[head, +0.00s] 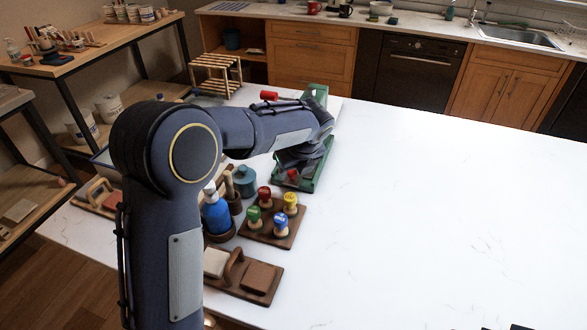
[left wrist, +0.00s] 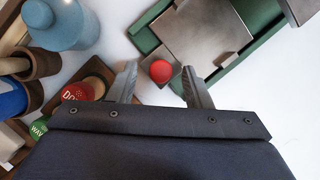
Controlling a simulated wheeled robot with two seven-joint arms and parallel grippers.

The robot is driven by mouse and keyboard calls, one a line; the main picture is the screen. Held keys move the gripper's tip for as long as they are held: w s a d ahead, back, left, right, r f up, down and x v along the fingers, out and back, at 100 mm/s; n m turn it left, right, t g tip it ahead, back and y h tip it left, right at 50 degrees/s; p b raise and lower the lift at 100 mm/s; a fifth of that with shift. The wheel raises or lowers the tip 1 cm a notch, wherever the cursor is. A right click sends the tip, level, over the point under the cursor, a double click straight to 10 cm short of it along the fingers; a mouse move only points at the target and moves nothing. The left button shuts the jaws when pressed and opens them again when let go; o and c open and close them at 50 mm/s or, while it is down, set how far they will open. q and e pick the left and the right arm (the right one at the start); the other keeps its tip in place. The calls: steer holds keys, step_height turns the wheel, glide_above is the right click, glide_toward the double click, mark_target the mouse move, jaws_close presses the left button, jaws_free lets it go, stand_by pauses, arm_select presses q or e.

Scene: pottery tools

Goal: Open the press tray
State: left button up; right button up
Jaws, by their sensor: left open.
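The green press (head: 322,165) stands near the far left part of the white table, partly hidden behind my left arm. In the left wrist view its green frame (left wrist: 233,70) holds a grey metal plate, the press tray (left wrist: 195,40). A round red knob (left wrist: 160,71) sits at the tray's near edge; it also shows in the head view (head: 293,175). My left gripper (left wrist: 160,84) is open, its two fingers on either side of the knob. I cannot tell whether they touch it. My right gripper is not clearly in view.
A stamp rack (head: 270,236) with several coloured stamps, a blue bottle (head: 216,214), a teal jar (head: 245,181) and a wooden tool tray (head: 236,288) stand close in front of the press. The table (head: 440,210) is clear on the right.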

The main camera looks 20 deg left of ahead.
arm_select(q)
steer(key=v, duration=0.7)
steer(key=shift+r, duration=0.4)
steer(key=shift+s, duration=0.1)
steer(key=s+a+r+n+h, duration=0.1)
steer(key=s+a+n+h, duration=0.45)
steer(key=s+n, duration=0.75)
steer(key=s+f+n+t, duration=0.1)
steer(key=s+f+n, duration=0.1)
steer(key=s+n, duration=0.6)
steer(key=s+f+n+t+h, duration=0.1)
steer(key=s+f+n, duration=0.2)
steer(key=s+n, duration=0.5)
steer(key=shift+s+d, duration=0.35)
steer(key=shift+s, duration=0.8)
